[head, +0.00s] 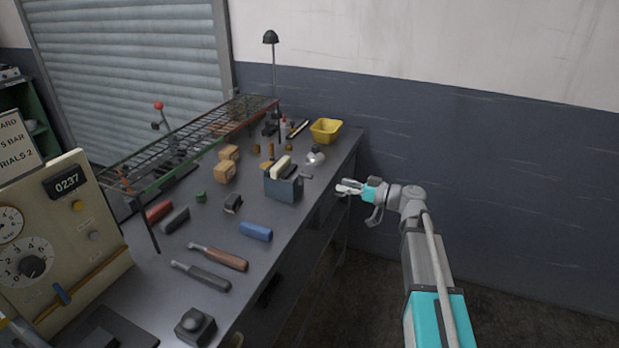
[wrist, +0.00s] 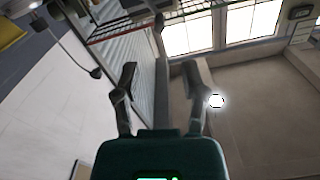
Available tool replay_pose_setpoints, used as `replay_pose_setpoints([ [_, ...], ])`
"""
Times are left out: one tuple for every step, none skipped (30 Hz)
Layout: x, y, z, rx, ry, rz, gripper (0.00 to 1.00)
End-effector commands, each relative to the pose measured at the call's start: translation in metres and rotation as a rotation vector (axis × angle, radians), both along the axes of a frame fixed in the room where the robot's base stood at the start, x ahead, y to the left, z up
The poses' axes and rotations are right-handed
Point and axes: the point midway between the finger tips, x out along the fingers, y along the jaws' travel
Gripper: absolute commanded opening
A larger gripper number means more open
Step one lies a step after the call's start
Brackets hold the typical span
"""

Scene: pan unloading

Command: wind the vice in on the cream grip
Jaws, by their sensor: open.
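The vice (head: 283,187) is a dark grey block on the bench, near its right edge. The cream grip (head: 281,167) stands up out of the top of the vice, between its jaws. A small handle (head: 305,176) shows at the vice's right side. I cannot tell how tightly the jaws sit against the grip. My gripper (head: 343,187) is open and empty, to the right of the vice and apart from it, beyond the bench edge. In the wrist view my two fingers (wrist: 162,90) are spread with nothing between them. The vice is not clearly seen there.
The bench (head: 265,285) holds a blue grip (head: 256,231), a brown-handled tool (head: 219,256), a dark tool (head: 202,275), wooden blocks (head: 225,173) and a wire rack (head: 190,140). A yellow bin (head: 326,130) stands at the far end. Floor and wall to the right are clear.

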Motion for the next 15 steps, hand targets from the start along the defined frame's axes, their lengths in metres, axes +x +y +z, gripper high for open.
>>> replay_pose_setpoints([
  [0.002, 0.007, 0.000, 0.000, 0.000, 0.002, 0.55],
  [0.004, 0.010, 0.000, 0.000, 0.000, 0.003, 0.55],
  [0.006, 0.015, 0.000, 0.000, 0.000, 0.003, 0.55],
  [0.007, 0.019, 0.000, 0.000, 0.000, 0.002, 0.55],
  [0.009, 0.023, 0.000, 0.000, 0.000, 0.002, 0.55],
  [0.011, 0.028, 0.000, 0.000, 0.000, 0.003, 0.55],
  [0.012, 0.032, 0.000, 0.000, 0.000, 0.003, 0.55],
  [0.014, 0.036, 0.000, 0.000, 0.000, 0.003, 0.55],
  [0.016, 0.042, 0.000, 0.000, 0.000, 0.002, 0.55],
  [0.017, 0.046, 0.000, 0.000, 0.000, 0.002, 0.55],
  [0.019, 0.050, 0.000, 0.000, 0.000, 0.003, 0.55],
  [0.021, 0.055, 0.000, 0.000, 0.000, 0.003, 0.55],
  [0.022, 0.059, 0.000, 0.000, 0.000, 0.002, 0.55],
  [0.024, 0.064, 0.000, 0.000, 0.000, 0.002, 0.55],
  [0.026, 0.069, 0.000, 0.000, 0.000, 0.002, 0.55],
])
